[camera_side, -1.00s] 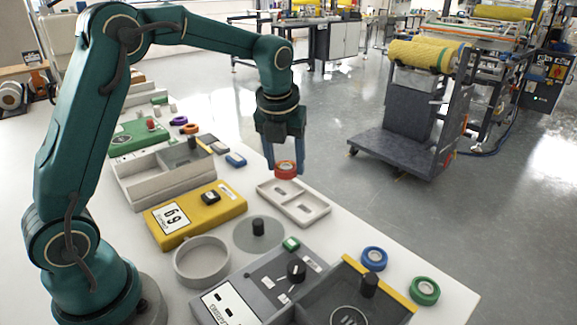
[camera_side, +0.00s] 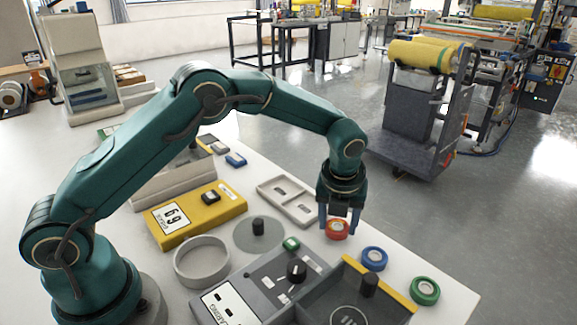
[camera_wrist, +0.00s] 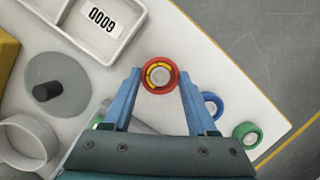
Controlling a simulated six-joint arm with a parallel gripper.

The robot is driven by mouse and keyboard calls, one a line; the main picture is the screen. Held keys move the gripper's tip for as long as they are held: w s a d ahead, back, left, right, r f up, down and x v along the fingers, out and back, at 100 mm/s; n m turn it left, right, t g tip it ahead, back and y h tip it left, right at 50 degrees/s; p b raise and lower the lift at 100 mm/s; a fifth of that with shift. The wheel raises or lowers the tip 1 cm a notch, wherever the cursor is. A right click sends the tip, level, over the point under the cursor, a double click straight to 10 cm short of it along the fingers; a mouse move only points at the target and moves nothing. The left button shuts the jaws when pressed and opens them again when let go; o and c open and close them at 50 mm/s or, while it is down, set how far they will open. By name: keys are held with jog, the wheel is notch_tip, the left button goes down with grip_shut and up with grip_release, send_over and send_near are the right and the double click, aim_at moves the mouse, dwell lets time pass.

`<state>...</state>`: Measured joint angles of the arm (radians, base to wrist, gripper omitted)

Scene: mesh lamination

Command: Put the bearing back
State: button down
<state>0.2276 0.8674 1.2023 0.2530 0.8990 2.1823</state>
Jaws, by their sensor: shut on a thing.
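The red bearing (camera_side: 337,231), a red ring with a pale centre, is between the two blue fingers of my gripper (camera_side: 339,222). My gripper is shut on it. In the wrist view the red bearing (camera_wrist: 149,88) sits between the fingertips (camera_wrist: 160,78), its yellow inner ring showing. It is at or just above the white table, in line with a blue bearing (camera_side: 374,258) and a green bearing (camera_side: 425,291). Whether it touches the table I cannot tell. The pale two-compartment tray (camera_side: 262,188) is behind and left of my gripper; its near compartment is labelled GOOD in the wrist view (camera_wrist: 101,18).
A grey box with a yellow edge (camera_side: 392,285) stands in front. A grey disc with a black knob (camera_side: 243,235), a round grey bowl (camera_side: 202,262) and a yellow box (camera_side: 222,206) lie to the left. The table's right edge runs close beside the bearings.

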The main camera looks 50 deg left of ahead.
jog(key=shift+f, duration=0.5)
jog(key=shift+c, duration=1)
grip_release()
jog(key=shift+f, duration=0.15)
